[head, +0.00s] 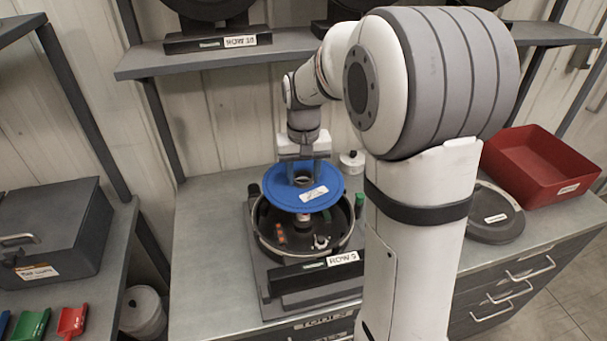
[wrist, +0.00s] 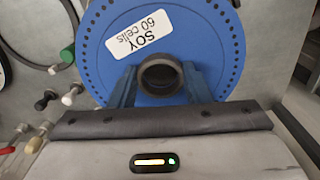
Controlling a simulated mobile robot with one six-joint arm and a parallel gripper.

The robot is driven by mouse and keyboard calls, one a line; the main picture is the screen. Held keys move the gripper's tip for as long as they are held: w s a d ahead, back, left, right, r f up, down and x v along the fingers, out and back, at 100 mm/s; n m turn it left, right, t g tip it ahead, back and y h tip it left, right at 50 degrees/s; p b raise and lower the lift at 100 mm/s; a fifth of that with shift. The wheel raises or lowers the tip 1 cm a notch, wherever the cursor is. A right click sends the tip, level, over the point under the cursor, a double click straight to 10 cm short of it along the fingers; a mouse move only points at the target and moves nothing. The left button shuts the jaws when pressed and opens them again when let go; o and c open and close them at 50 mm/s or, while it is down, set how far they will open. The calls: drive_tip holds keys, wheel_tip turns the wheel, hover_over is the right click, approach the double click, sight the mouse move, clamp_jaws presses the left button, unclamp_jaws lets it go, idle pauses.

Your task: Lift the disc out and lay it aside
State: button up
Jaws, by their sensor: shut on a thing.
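The blue disc (head: 284,196) has a white label and a ring of small holes. It appears raised above the open round black housing (head: 342,237) of the seed meter and covers its far part. In the wrist view the disc (wrist: 215,35) shows its label, "SOY 60 cells". My gripper (head: 303,177) is above the disc's middle. In the wrist view its two blue fingers are shut on the disc's dark hub ring (wrist: 160,75). The gap between disc and housing is hard to judge.
A dark round cover (head: 495,228) lies on the bench at right, before a red bin (head: 545,165). A small white knobbed thing (head: 352,162) stands behind the housing. A green knob (head: 359,200) rises at its right. Bare bench (head: 205,250) lies left of the meter. A shelf (head: 290,45) crosses behind.

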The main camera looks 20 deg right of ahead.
wheel_tip(320, 180, up, 4)
drive_tip(key=shift+f+p, duration=0.15)
drive_tip(key=shift+p, duration=1.05)
